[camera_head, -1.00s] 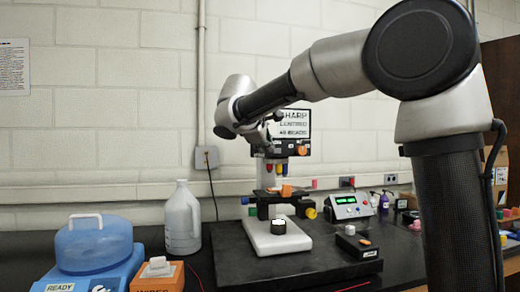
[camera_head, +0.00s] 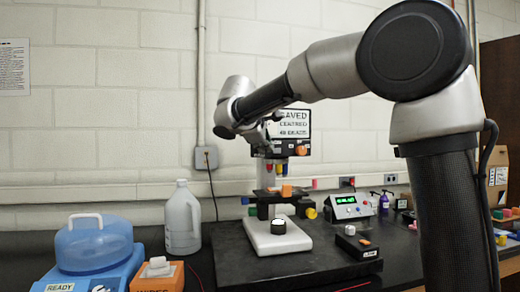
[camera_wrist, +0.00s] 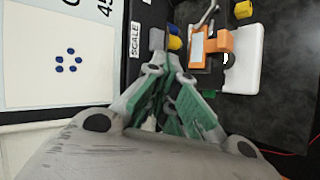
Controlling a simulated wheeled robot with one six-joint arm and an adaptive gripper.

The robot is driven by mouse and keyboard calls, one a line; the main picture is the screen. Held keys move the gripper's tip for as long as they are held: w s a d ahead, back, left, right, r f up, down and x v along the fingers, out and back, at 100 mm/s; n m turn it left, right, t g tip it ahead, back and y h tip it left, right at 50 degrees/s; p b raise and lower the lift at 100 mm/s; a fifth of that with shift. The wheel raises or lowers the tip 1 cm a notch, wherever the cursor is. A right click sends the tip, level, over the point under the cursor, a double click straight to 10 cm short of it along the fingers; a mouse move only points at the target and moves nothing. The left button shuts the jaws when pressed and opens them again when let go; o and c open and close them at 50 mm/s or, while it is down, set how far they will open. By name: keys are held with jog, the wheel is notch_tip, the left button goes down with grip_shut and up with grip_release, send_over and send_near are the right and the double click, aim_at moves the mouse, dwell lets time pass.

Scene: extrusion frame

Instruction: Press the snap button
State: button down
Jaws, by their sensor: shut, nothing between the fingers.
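A microscope stands on the bench, with a screen (camera_head: 295,122) above it reading "SAVED", "CENTRED" and a bead count. A black panel below the screen bears an orange knob or button (camera_head: 302,150); I cannot read a snap label on it. My gripper (camera_head: 267,146) is in front of this panel, left of the orange part. In the wrist view, my gripper (camera_wrist: 172,62) has its green-padded fingers together and empty, near the panel marked "SCALE" (camera_wrist: 134,40). The fingers hide part of the panel, so contact with a button cannot be told.
The stage carries an orange piece (camera_head: 286,191) above a white base (camera_head: 272,238). A white jug (camera_head: 182,220) and blue-lidded machine (camera_head: 95,250) stand left. A power supply (camera_head: 347,207) stands right.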

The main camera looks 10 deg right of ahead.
jog(key=shift+s, duration=0.8)
jog(key=shift+s, duration=2.55)
